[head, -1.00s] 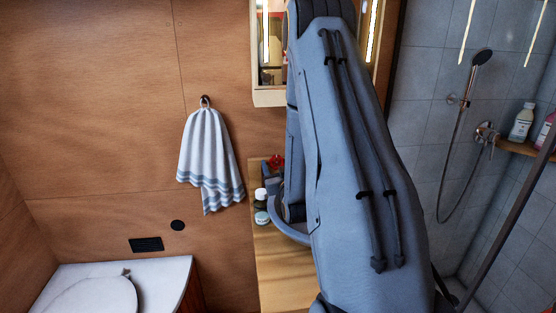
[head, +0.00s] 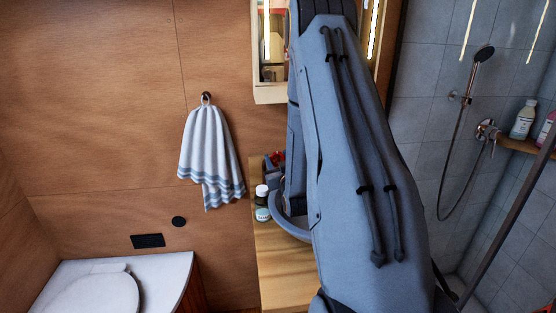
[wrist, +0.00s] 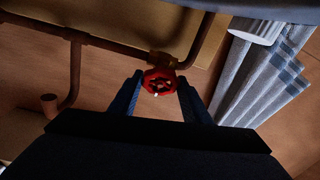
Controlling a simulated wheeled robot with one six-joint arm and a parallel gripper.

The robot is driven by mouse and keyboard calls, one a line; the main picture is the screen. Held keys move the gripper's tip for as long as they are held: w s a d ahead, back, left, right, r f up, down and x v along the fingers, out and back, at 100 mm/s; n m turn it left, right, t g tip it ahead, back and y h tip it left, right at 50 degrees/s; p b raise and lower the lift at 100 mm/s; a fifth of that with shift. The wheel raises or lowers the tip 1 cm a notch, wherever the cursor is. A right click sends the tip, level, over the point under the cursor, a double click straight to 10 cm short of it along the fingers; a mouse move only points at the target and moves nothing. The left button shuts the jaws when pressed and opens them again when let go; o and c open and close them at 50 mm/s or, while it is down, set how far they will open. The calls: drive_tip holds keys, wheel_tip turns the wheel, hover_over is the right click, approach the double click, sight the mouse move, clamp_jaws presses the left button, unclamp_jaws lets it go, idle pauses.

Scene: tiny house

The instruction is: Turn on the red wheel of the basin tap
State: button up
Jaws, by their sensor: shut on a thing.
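The red wheel (wrist: 158,82) is a small spoked handwheel on a brass valve (wrist: 160,60) of the copper tap pipe (wrist: 77,70). In the wrist view it sits between the tips of my gripper (wrist: 159,77), one finger on each side, and my gripper is shut on it. In the head view a bit of the red wheel (head: 280,155) shows beside my gripper (head: 272,168), above the wooden counter. My arm hides most of the basin (head: 288,229) and the rest of the tap there.
A striped towel (head: 210,155) hangs on the wooden wall. A mirror cabinet (head: 271,94) is above.

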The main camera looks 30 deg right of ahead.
drive_tip(key=n+y+b, duration=0.1)
drive_tip(key=n, duration=0.3)
drive_tip(key=shift+y, duration=0.4)
drive_tip(key=shift+n+y+b, duration=0.55)
drive_tip(key=shift+n+y, duration=0.75)
drive_tip(key=shift+n, duration=1.1)
drive_tip(key=shift+a, duration=0.1)
drive_tip(key=o, duration=1)
drive_tip(key=shift+o, duration=0.2)
drive_tip(key=s+r+b, duration=0.1)
drive_tip(key=s+b, duration=0.1)
drive_tip(key=s, duration=0.5)
drive_tip(key=shift+s+a, duration=0.35)
drive_tip(key=shift+a, duration=0.1)
